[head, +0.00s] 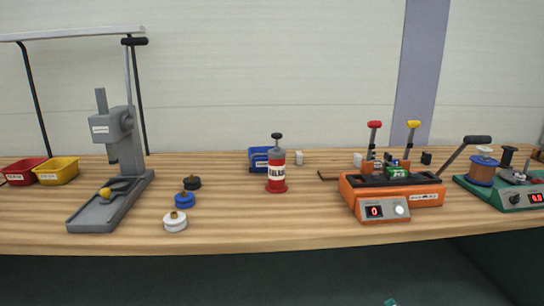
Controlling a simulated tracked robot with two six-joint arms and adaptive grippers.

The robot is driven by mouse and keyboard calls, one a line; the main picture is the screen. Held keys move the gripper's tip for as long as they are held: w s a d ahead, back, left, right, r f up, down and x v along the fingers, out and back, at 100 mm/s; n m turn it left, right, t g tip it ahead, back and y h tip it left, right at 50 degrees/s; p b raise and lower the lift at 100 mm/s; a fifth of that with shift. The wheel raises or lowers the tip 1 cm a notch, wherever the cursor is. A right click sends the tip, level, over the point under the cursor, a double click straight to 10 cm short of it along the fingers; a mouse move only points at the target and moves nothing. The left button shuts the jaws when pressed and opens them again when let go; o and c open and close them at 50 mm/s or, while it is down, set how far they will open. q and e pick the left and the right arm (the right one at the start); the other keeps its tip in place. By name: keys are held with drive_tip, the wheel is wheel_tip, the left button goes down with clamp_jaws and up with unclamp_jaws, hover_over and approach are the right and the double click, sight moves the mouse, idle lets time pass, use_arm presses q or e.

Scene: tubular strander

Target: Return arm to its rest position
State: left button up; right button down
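Neither of my arms nor my grippers shows in the head view. What either gripper holds cannot be seen. The wooden workbench (330,225) fills the middle of the view, and no arm reaches over it. A small pale teal bit (391,302) shows at the very bottom edge; I cannot tell what it is.
On the bench stand a grey press (113,140), red (22,172) and yellow bins (57,172), several small knobbed pieces (184,200), a red-white canister (277,172), a blue bin (259,160), an orange machine (395,190) and a green machine (500,185). The front centre is clear.

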drive_tip(key=s+a+f+n+g+y, duration=0.1)
drive_tip(key=s+a+f+n+g, duration=0.15)
drive_tip(key=s+a+f, duration=0.55)
drive_tip(key=s+a+f+n+g+y, duration=0.2)
drive_tip(key=s+a+f+g, duration=0.15)
drive_tip(key=f, duration=0.95)
drive_tip(key=s+a+f+n+g+y, duration=0.1)
drive_tip(key=s+a+f+g, duration=0.15)
drive_tip(key=s, duration=0.25)
drive_tip(key=s+a+f+n+g, duration=0.1)
drive_tip(key=s+f+n+g, duration=0.1)
drive_tip(key=s+f, duration=0.3)
drive_tip(key=s+a+n+g, duration=0.2)
drive_tip(key=s+n, duration=0.1)
drive_tip(key=s, duration=0.3)
wheel_tip(320, 180, up, 18)
drive_tip(key=p, duration=1.7)
drive_tip(key=shift+s+d+r+n+y+p, duration=0.15)
drive_tip(key=shift+d+n+y+p, duration=0.05)
drive_tip(key=shift+n+y+p, duration=0.15)
